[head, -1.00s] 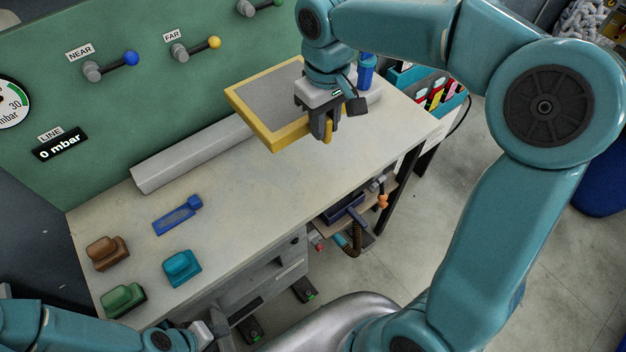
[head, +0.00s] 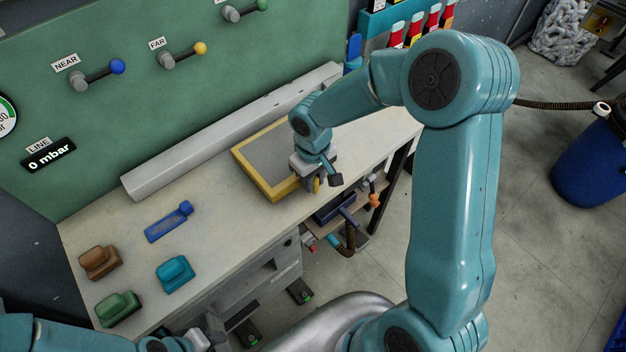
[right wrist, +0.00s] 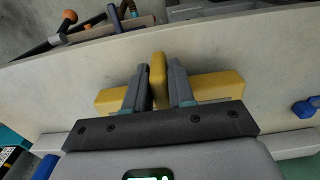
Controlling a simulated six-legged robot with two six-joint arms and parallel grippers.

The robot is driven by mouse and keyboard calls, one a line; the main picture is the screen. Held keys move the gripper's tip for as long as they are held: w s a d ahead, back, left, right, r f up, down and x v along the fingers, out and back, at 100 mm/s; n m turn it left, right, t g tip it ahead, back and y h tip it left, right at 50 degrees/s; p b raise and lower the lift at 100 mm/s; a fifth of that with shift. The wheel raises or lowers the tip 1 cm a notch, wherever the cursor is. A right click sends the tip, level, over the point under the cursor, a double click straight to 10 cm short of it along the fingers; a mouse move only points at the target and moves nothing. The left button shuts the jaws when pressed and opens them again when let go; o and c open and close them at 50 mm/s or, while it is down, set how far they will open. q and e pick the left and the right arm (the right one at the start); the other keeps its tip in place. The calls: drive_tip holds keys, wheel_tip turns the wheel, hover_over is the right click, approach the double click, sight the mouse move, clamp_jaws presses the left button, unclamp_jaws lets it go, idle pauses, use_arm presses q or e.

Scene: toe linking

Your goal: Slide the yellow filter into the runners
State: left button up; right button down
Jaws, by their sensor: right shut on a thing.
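The yellow filter (head: 268,188), a flat square yellow frame with a grey mesh, is over the bench top near its front edge. I cannot tell whether it touches the bench. My right gripper (head: 315,184) is shut on the filter's yellow tab, on the frame's near right side. In the right wrist view the tab (right wrist: 158,78) stands between the two fingers (right wrist: 158,88), with the yellow frame edge (right wrist: 218,86) behind them. My left gripper (head: 205,341) is only partly in view at the bottom edge. I cannot make out the runners.
A long grey bar (head: 190,157) lies along the back of the bench (head: 222,215). A blue tool (head: 168,222) and brown (head: 100,262), teal (head: 174,273) and green (head: 118,308) blocks lie at left. A lower shelf (head: 330,228) holds tools. Bare bench separates the filter from the blocks.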

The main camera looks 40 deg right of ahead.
drive_tip(key=shift+d+f, duration=0.1)
drive_tip(key=shift+f, duration=0.65)
drive_tip(key=shift+f+b, duration=0.2)
drive_tip(key=shift+b, duration=0.1)
drive_tip(key=c, duration=1)
unclamp_jaws()
drive_tip(key=shift+o, duration=0.2)
drive_tip(key=shift+r, duration=0.1)
